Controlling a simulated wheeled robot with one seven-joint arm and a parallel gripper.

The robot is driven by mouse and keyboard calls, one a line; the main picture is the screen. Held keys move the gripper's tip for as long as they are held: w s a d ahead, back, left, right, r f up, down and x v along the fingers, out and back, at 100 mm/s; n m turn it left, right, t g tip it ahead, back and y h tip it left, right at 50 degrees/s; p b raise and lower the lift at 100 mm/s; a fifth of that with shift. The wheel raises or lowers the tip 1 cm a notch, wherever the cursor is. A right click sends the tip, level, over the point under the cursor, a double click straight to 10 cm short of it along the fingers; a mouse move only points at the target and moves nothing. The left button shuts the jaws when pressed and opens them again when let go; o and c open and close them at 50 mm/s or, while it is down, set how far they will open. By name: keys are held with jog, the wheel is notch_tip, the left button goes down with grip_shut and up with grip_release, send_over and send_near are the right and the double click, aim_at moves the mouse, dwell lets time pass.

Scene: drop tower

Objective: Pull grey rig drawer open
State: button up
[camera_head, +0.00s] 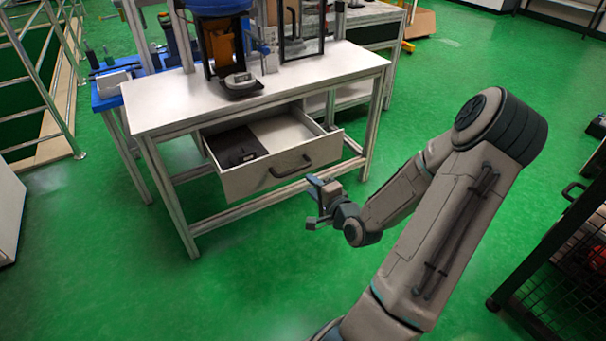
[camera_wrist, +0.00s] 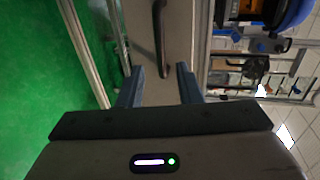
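The grey rig drawer (camera_head: 245,181) stands pulled out from under the white table, showing its open inside. A dark flat item (camera_head: 237,146) lies in its left part. The dark bar handle (camera_head: 291,167) is on the drawer front. My gripper (camera_head: 314,202) is just in front of and to the right of the handle, apart from it. In the wrist view, my gripper (camera_wrist: 160,76) has its two blue-grey fingers spread with nothing held between them. The handle (camera_wrist: 160,38) runs lengthwise beyond the fingertips, its near end close to the gap between them.
The white table (camera_head: 170,100) carries a drop rig with a blue top (camera_head: 215,6) and a dark weight (camera_head: 240,84). A blue bench (camera_head: 103,100) stands behind left. A dark mesh cart (camera_head: 560,250) is at right. Green floor in front of the table is clear.

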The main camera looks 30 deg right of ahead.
jog(key=shift+v, duration=1.45)
jog(key=shift+a+p, duration=0.1)
jog(key=shift+p, duration=0.2)
jog(key=s+a+r+n+g+h+p, duration=0.1)
jog(key=a+r+n+g+p, duration=0.2)
jog(key=r+n+g+p, duration=0.45)
jog(key=s+a+r+n+g+h+p, duration=0.1)
jog(key=a+r+n+g+p, duration=0.2)
jog(key=r+p, duration=0.55)
jog(key=s+a+r+n+g+p, duration=0.1)
jog(key=s+a+r+n+p, duration=0.2)
jog(key=r, duration=0.9)
jog(key=s+a+r+n+g+y+p, duration=0.1)
jog(key=s+a+r+n+p, duration=0.3)
jog(key=s+a+r, duration=0.6)
jog(key=shift+p+v, duration=1)
jog(key=shift+v, duration=0.2)
jog(key=shift+s, duration=0.1)
